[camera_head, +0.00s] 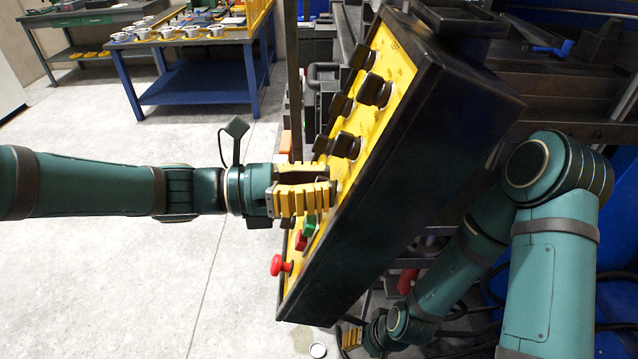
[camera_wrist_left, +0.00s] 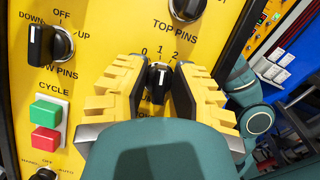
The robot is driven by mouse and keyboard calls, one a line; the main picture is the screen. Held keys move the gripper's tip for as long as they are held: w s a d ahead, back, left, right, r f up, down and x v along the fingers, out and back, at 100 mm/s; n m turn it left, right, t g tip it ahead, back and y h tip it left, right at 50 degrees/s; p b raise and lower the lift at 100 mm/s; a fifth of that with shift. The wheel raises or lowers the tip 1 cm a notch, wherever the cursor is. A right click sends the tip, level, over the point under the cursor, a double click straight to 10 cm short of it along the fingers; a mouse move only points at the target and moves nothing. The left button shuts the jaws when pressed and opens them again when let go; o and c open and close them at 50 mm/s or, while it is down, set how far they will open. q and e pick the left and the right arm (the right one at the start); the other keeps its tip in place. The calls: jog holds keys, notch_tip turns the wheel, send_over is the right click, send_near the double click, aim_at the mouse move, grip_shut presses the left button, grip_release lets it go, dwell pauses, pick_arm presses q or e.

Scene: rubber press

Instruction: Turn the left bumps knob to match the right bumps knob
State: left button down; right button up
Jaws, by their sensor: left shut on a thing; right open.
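My left gripper (camera_head: 328,192) is at the yellow control panel (camera_head: 402,66), its arm coming in from the left. In the left wrist view its yellow-padded fingers (camera_wrist_left: 157,88) are shut on a small black knob (camera_wrist_left: 158,74) marked 0, 1, 2. The knob's white pointer line points roughly up, near the 1. The label below it is mostly hidden by the gripper. Which other knob is the right bumps knob cannot be told. My right gripper (camera_head: 350,336) is open, low at the bottom of the head view, away from the panel and partly cut off.
The panel also carries a top pins knob (camera_wrist_left: 187,8), a low pins knob (camera_wrist_left: 48,44), a green button (camera_wrist_left: 46,112), a red button (camera_wrist_left: 45,140) and a red mushroom button (camera_head: 280,265). A blue table (camera_head: 200,88) stands behind, with clear floor on the left.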

pick_arm(q)
jog(key=m+g+b, duration=0.1)
jog(key=m, duration=0.2)
jog(key=m+g, duration=0.2)
jog(key=m, duration=0.2)
jog(key=shift+s+b, duration=0.1)
jog(key=shift+b, duration=0.3)
jog(key=m+g, duration=0.1)
jog(key=m, duration=0.1)
jog(key=m+y, duration=0.1)
jog(key=m, duration=0.2)
jog(key=m+g+b, duration=0.1)
jog(key=m, duration=0.1)
jog(key=shift+s+m+g+y, duration=0.1)
jog(key=shift+m+g+y, duration=0.2)
jog(key=c, duration=1)
grip_release()
jog(key=shift+d, duration=0.15)
jog(key=shift+c, duration=0.2)
jog(key=v, duration=1.2)
